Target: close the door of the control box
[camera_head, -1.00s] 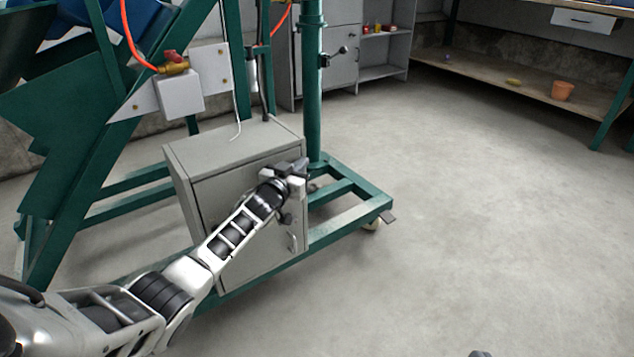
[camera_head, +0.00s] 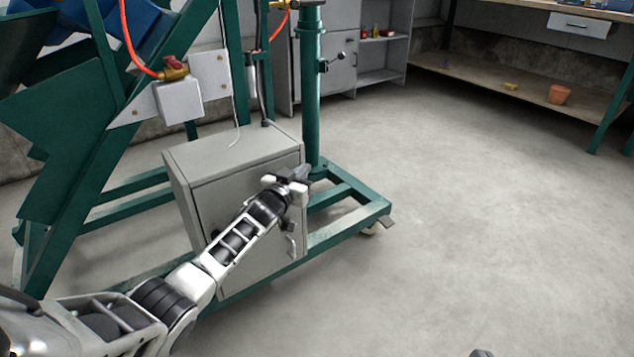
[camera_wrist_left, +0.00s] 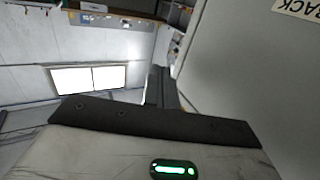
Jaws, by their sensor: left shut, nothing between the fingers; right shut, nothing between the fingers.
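The control box (camera_head: 228,147) is a grey metal cabinet low on the green frame. Its door (camera_head: 215,205) fills the front face and looks flush or nearly so; a small gap at the right edge cannot be ruled out. The door handle (camera_head: 291,246) is low at its right side. My left gripper (camera_head: 299,174) is shut and empty, in front of the door's upper right corner; contact cannot be told. In the left wrist view its dark fingers (camera_wrist_left: 160,88) lie beside a grey panel (camera_wrist_left: 245,75). Only a tip of my right gripper (camera_head: 481,353) shows at the bottom edge.
The green frame's post (camera_head: 309,90) and base rails (camera_head: 350,225) stand behind and right of the box. A white junction box (camera_head: 180,100) with a red-handled valve hangs above. A bench (camera_head: 480,80) stands at the back right. The floor at right is clear.

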